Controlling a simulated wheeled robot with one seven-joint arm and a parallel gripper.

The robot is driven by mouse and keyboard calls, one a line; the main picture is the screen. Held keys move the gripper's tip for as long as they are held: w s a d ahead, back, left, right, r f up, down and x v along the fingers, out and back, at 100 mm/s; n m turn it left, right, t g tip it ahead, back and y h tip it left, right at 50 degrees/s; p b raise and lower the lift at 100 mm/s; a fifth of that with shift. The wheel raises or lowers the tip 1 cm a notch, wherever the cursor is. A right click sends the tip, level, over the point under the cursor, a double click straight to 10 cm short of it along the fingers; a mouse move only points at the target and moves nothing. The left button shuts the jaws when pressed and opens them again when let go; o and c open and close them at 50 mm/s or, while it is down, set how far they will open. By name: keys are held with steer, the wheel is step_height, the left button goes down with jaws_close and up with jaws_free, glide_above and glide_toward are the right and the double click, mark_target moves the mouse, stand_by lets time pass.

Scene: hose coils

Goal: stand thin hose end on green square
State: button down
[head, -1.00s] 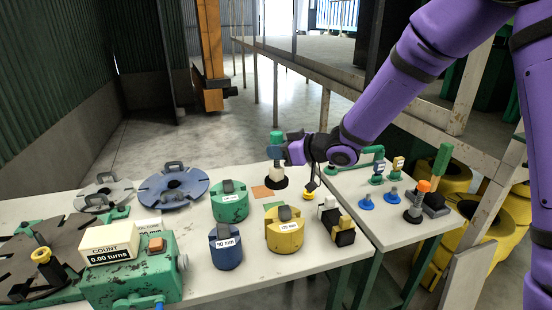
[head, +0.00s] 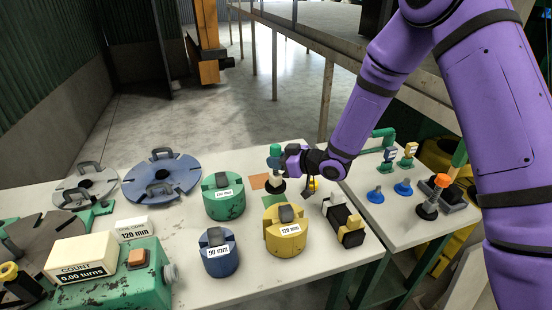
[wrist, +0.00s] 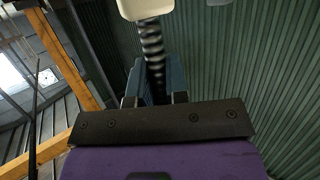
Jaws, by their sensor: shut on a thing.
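The green square (head: 272,201) lies flat on the table between the green and yellow drums. My gripper (head: 276,162) is beyond it, shut on an upright fitting (head: 275,150) with a green top, which I take for the thin hose end. A pale section and a round black base (head: 277,187) show below the fingers. I cannot tell whether this base touches the table. In the wrist view, a dark ribbed piece (wrist: 153,50) with a pale end (wrist: 146,9) stands between the blue-grey fingers.
An orange square (head: 259,181) lies just left of the black base. A green drum (head: 224,203), a yellow drum (head: 285,238) and a black-and-yellow block (head: 345,223) stand nearby. A yellow fitting (head: 312,186) is partly hidden under my wrist.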

mark_target(281, 179)
steer(key=shift+d, duration=0.1)
steer(key=shift+f, duration=2.85)
steer(key=shift+f, duration=0.6)
stand_by(0.4)
steer(key=c, duration=1)
jaws_free()
steer(key=shift+c, duration=0.2)
steer(key=v, duration=0.8)
stand_by(0.7)
stand_by(0.6)
